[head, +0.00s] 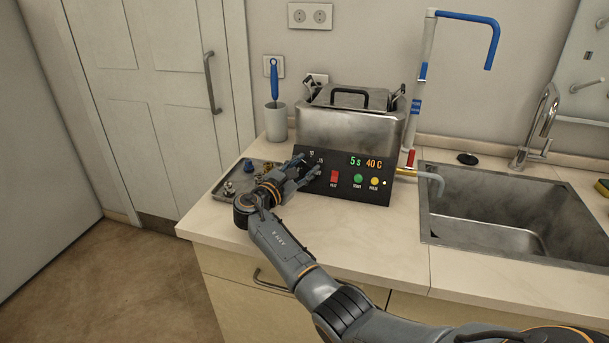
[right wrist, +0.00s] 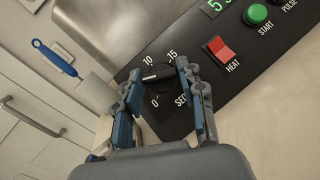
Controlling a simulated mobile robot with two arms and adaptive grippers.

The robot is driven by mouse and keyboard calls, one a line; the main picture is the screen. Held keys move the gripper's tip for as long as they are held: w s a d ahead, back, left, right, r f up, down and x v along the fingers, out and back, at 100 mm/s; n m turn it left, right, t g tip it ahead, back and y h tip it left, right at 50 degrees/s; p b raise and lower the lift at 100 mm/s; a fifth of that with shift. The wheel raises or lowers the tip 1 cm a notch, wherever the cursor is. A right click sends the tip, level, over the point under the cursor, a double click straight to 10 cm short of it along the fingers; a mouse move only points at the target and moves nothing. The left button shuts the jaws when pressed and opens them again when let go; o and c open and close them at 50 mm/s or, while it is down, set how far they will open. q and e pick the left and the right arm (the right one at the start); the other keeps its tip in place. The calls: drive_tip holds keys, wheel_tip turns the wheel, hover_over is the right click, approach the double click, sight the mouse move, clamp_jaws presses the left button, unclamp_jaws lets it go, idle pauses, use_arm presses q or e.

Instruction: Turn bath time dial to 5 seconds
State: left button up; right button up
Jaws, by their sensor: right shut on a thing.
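The bath time dial (right wrist: 160,80) is a dark round knob on the black control panel (head: 347,194). Its white pointer line points left in the right wrist view, between the marks 0 and 10. The digital display (head: 356,162) reads 5 s in green, with 40 C beside it in orange. My right gripper (head: 306,167) is shut on the dial, with one finger on each side of it, as the right wrist view (right wrist: 159,70) also shows. In the head view the fingers hide the dial. My left gripper is out of view.
The red heat switch (head: 334,177), green start button (head: 358,179) and yellow pulse button (head: 375,182) sit right of the dial. A steel bath (head: 350,128) stands behind. A metal tray (head: 217,194) with small parts is at left, a sink (head: 490,235) at right.

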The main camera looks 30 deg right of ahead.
drive_tip(key=shift+m+g, duration=0.4)
drive_tip(key=o, duration=1.2)
drive_tip(key=shift+c, duration=0.2)
drive_tip(key=v, duration=1.2)
